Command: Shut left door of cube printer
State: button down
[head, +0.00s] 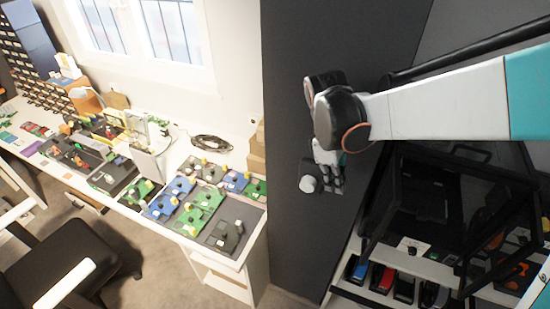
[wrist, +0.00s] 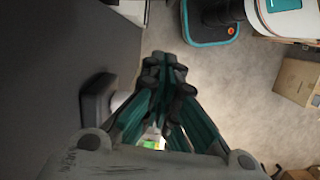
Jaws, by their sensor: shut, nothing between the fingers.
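A tall dark grey panel (head: 295,90) with a round grey knob (head: 308,184) stands in the middle of the head view. A black-framed unit with see-through panels (head: 440,190) stands to its right, partly behind my arm; I cannot tell for sure which of these is the left door of the cube printer. My gripper (head: 336,183) is beside the knob, to its right. In the wrist view the shut, empty fingers (wrist: 165,68) point away from the camera. The grey panel (wrist: 65,50) and its knob (wrist: 97,97) are to their left; I cannot tell whether they touch.
A white bench (head: 205,165) with several coloured parts trays runs along the left under a window. A black chair (head: 75,260) stands in front of it. A low white shelf (head: 350,291) holds small coloured items. Cardboard boxes (wrist: 297,80) lie on the open floor.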

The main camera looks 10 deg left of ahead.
jog(key=s+d+f+b, duration=0.2)
jog(key=d+f+b, duration=0.3)
jog(key=f, duration=0.4)
jog(key=shift+s+d+f, duration=0.2)
jog(key=shift+d, duration=0.15)
jog(key=shift+s+d, duration=0.1)
